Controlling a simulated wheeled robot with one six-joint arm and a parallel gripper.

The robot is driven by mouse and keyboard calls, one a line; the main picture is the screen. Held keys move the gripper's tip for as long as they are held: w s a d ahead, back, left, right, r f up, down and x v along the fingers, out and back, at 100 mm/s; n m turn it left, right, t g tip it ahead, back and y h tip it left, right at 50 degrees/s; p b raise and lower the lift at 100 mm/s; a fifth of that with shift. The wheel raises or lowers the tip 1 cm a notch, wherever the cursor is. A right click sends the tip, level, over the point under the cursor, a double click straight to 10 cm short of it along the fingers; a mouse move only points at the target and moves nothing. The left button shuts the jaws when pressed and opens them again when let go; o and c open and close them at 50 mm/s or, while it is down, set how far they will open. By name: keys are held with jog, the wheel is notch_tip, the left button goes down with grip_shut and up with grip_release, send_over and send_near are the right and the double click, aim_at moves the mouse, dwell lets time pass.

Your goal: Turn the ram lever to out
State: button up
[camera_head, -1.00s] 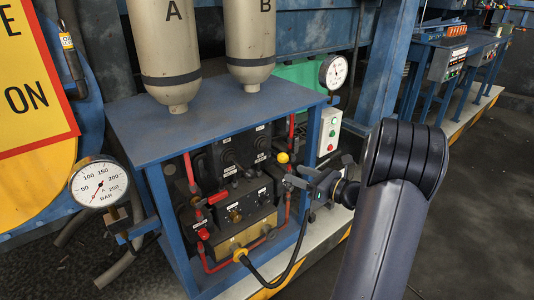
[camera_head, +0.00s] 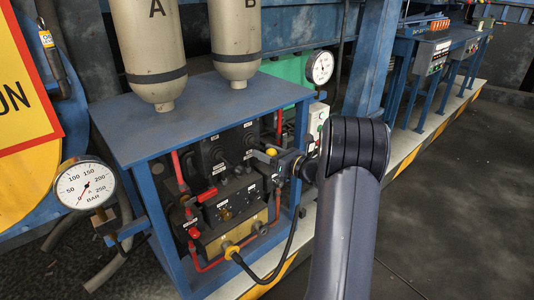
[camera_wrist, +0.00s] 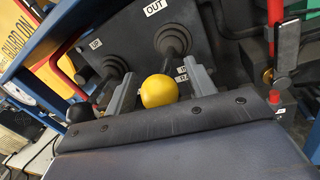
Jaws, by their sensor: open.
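The ram lever ends in a yellow ball knob (camera_wrist: 160,90) and has a black rubber boot at its base. An OUT label (camera_wrist: 155,6) is on the plate above that boot. A second, partly hidden label shows just right of the knob. My gripper (camera_wrist: 163,88) is open, with one finger on each side of the yellow knob; I cannot tell whether either touches it. In the head view the knob (camera_head: 271,152) shows small at the end of my gripper (camera_head: 272,163), which is partly hidden by my arm.
A second lever with a black knob (camera_wrist: 78,112) stands left of my left finger. A red pipe (camera_wrist: 275,35) runs at the right. In the head view the blue bench top (camera_head: 200,120) and its front leg (camera_head: 300,155) frame the valve block. A pressure gauge (camera_head: 85,186) stands left.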

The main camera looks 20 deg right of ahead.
jog(key=shift+c, duration=0.4)
grip_shut()
